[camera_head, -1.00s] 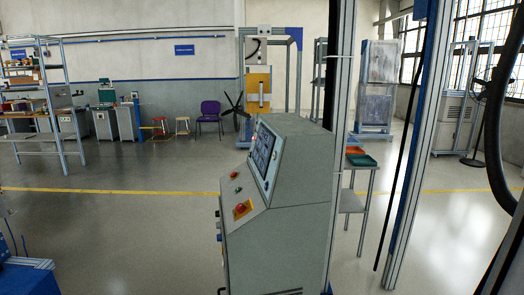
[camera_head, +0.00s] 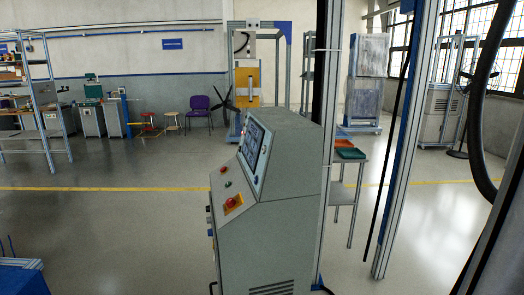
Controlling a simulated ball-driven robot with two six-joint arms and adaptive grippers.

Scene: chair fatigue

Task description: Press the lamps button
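A grey control console (camera_head: 268,225) stands in the middle of the view, its sloped face turned to the left. Its panel carries a dark screen (camera_head: 252,145), a red mushroom button on a yellow plate (camera_head: 232,203), and small green (camera_head: 228,184) and red (camera_head: 223,170) buttons above it. More small controls sit beside the screen. The labels are too small to read, so I cannot tell which one is the lamps button. Neither of my grippers shows in the view.
A metal frame post (camera_head: 405,150) and a thick black hose (camera_head: 477,130) stand to the right. A side table with green (camera_head: 350,153) and orange trays is behind the console. A shelf rack (camera_head: 45,105) and purple chair (camera_head: 197,111) stand at the back left.

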